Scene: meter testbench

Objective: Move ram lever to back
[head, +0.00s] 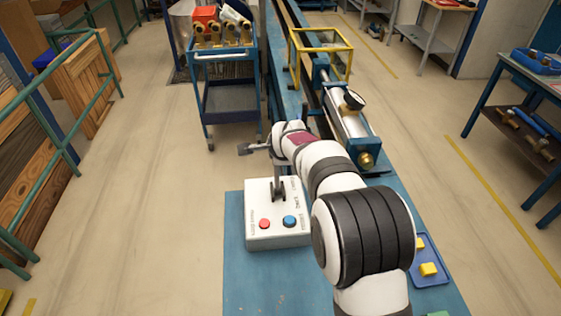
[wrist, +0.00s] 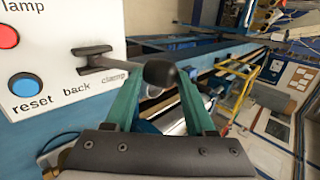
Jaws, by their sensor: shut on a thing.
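The white control box (head: 262,228) stands on the blue bench and has a red button (head: 265,223) and a blue button (head: 290,221). The ram lever (head: 278,184) rises from a slot in its top, and in the head view its upper end is hidden at my gripper. In the wrist view the lever's dark arm (wrist: 110,62) runs from its pivot to a round black knob (wrist: 160,73). My gripper (wrist: 160,78) is shut on the knob, with one green finger on each side. The words "back" and "clamp" are printed beside the lever.
A steel cylinder with a dial gauge (head: 349,115) and a yellow frame (head: 320,50) stand on the bench beyond the box. A blue tray with yellow blocks (head: 445,273) lies at right beside my arm. A blue cart (head: 225,75) stands behind left.

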